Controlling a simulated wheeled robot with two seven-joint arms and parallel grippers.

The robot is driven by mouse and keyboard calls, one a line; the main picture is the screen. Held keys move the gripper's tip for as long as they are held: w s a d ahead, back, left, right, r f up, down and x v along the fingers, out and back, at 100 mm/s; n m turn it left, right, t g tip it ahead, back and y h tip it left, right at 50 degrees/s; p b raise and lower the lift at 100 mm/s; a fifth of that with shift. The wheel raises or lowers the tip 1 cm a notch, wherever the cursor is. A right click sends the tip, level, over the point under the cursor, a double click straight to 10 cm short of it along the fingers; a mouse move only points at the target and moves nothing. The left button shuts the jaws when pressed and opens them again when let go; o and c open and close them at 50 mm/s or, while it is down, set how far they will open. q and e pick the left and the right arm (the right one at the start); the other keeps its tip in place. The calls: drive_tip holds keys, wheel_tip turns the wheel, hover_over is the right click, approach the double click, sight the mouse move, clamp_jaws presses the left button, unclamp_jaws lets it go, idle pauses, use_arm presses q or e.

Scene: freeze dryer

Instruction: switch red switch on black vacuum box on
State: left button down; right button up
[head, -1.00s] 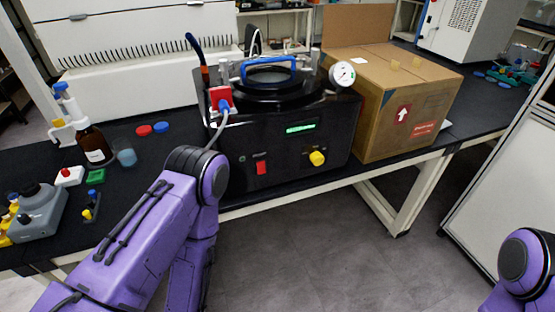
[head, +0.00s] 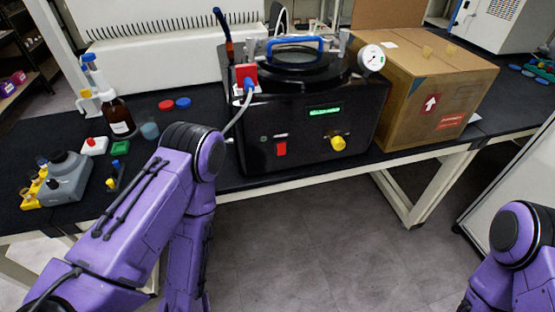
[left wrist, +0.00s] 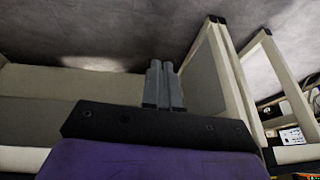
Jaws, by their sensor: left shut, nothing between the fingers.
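The black vacuum box (head: 310,120) stands on the black bench, with a lit green display on its front. The red switch (head: 281,148) is on the lower left of that front, left of a yellow knob (head: 338,143). Whether it is on or off I cannot tell. My left arm reaches in at the left of the head view, and its gripper is hidden there. In the left wrist view my left gripper (left wrist: 161,70) is shut and empty, apart from the box, with floor and bench frame behind it. Only a joint of my right arm shows; its gripper is out of view.
A cardboard box (head: 425,85) stands right of the vacuum box. A brown bottle (head: 119,118), a small beaker (head: 150,131) and a grey device (head: 68,178) are at the left of the bench. The floor (head: 300,240) before the bench is clear.

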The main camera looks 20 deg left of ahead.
drive_tip(key=o, duration=0.9)
drive_tip(key=shift+d, duration=0.1)
use_arm(q)
drive_tip(key=w+d+r+n+t+y, duration=0.1)
drive_tip(key=w+d+r+n+t, duration=0.5)
drive_tip(key=w, duration=0.6)
drive_tip(key=w+d+r+n+t+y, duration=0.1)
drive_tip(key=w+d+r+n+t, duration=0.25)
drive_tip(key=w+d+r, duration=0.7)
drive_tip(key=w+d+r+n+y, duration=0.1)
drive_tip(key=d+r+n+y, duration=0.1)
drive_tip(key=r+n, duration=0.2)
drive_tip(key=w+d+r+n+t+y+p, duration=0.1)
drive_tip(key=d+r+n, duration=0.1)
drive_tip(key=r+n, duration=0.2)
drive_tip(key=shift+w+d+r+y, duration=0.4)
drive_tip(key=shift+r, duration=0.45)
use_arm(e)
drive_tip(key=shift+r, duration=0.6)
use_arm(q)
drive_tip(key=shift+w+n, duration=0.1)
drive_tip(key=shift+n, duration=0.15)
use_arm(e)
drive_tip(key=shift+w, duration=0.1)
